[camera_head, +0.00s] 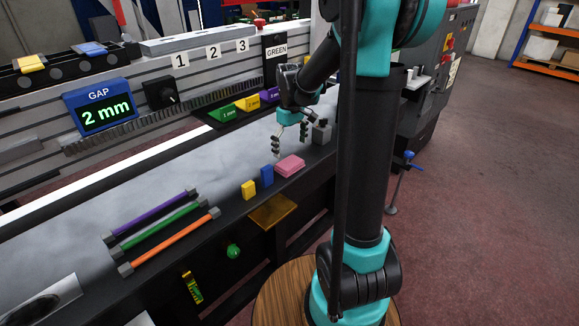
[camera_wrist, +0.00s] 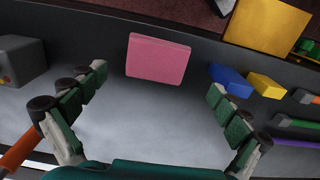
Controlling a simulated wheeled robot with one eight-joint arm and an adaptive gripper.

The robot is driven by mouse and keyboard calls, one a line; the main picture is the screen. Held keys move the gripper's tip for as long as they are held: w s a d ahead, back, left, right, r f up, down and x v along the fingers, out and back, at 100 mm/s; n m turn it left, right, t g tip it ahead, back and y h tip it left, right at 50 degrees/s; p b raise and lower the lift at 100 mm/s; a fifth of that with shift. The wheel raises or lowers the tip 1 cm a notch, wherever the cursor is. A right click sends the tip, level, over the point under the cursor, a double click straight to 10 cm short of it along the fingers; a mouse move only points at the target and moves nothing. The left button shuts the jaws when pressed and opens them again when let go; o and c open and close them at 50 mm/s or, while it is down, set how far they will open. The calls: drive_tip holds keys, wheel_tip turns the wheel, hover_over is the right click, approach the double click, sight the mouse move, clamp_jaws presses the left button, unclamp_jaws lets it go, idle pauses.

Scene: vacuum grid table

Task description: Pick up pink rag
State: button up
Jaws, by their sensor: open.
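The pink rag (camera_head: 289,166) is a folded pink block lying on the grey table near its front edge. In the wrist view the pink rag (camera_wrist: 158,58) lies at the upper middle, ahead of the fingertips and between their lines. My gripper (camera_head: 289,145) is above the table, just behind the rag in the head view. In the wrist view my gripper (camera_wrist: 158,84) has its two green-padded fingers spread wide, with nothing between them. It does not touch the rag.
A blue block (camera_head: 267,175) and a yellow block (camera_head: 248,190) stand left of the rag. A grey block (camera_head: 321,132) is on its right. Purple, green and orange rods (camera_head: 175,240) lie further left. A yellow plate (camera_head: 272,212) is below the front edge. Behind the rag the surface is clear.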

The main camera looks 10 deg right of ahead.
sight(291, 163)
drive_tip(key=shift+w+d+f, duration=0.1)
drive_tip(key=shift+f, duration=1.45)
drive_tip(key=shift+w+d+f, duration=0.1)
drive_tip(key=shift+f, duration=1.45)
drive_tip(key=shift+c, duration=0.6)
drive_tip(key=c, duration=1)
drive_tip(key=shift+r, duration=0.1)
wheel_tip(291, 163, up, 20)
